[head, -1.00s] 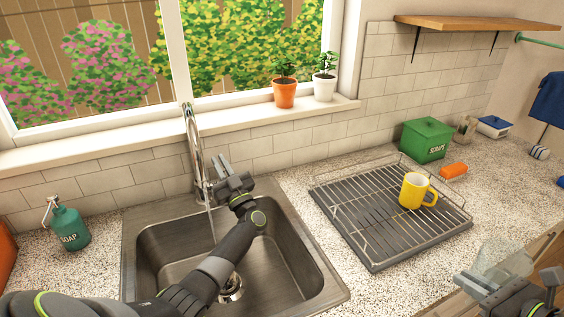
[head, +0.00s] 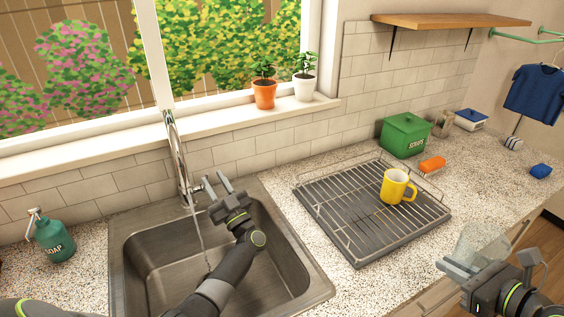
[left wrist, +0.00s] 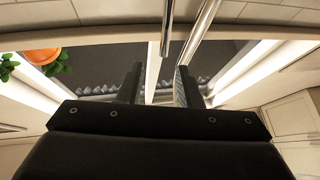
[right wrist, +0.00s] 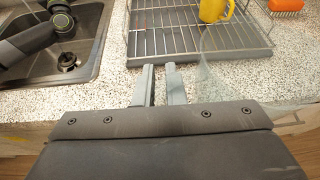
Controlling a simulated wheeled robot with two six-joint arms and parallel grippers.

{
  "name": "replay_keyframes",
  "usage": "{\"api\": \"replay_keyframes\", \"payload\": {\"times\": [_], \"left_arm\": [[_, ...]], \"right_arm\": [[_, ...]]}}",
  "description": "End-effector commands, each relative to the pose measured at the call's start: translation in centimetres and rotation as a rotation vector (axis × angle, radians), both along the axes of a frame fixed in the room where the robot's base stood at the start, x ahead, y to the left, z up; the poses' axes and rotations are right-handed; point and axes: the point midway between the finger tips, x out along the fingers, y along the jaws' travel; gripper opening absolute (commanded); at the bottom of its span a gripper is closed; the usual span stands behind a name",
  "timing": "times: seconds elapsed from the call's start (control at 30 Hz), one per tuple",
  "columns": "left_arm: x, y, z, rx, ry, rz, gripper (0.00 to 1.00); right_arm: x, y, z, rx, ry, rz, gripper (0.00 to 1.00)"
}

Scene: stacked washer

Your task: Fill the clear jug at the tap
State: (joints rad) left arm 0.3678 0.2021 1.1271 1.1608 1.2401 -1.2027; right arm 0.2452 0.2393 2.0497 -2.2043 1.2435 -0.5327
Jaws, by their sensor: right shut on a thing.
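The chrome tap (head: 177,160) stands behind the sink, and a thin stream of water (head: 200,232) runs from it into the basin. My left gripper (head: 216,184) is open just right of the tap's base; the left wrist view shows its parted fingers (left wrist: 158,82) with chrome tap parts (left wrist: 200,35) beyond. Whether it touches the tap's lever is unclear. My right gripper (head: 457,268) is shut on the clear jug (head: 478,240) at the counter's front edge, right of the sink. The see-through jug also shows faintly in the right wrist view (right wrist: 225,70); its contents cannot be made out.
The steel sink (head: 130,240) is at left, with a soap bottle (head: 52,238) beside it. A drying rack (head: 345,222) with a yellow mug (head: 394,187) lies between sink and jug. Two potted plants (head: 264,93) line the sill.

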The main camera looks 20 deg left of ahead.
Motion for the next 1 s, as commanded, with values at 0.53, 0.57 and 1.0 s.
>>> {"api": "replay_keyframes", "payload": {"times": [0.53, 0.57, 1.0], "left_arm": [[-3.7, -7.7, 0.0, -0.002, 0.001, 0.000, 0.32], [-3.8, -7.8, 0.0, -0.001, 0.000, 0.000, 0.32], [-3.7, -7.8, 0.2, 0.000, 0.002, 0.000, 0.32]], "right_arm": [[0.0, 0.0, 3.4, 0.000, -0.001, 0.000, 0.00], [0.0, 0.0, 3.4, 0.000, -0.001, 0.000, 0.00], [0.0, 0.0, 3.5, 0.000, -0.001, 0.000, 0.00]]}}
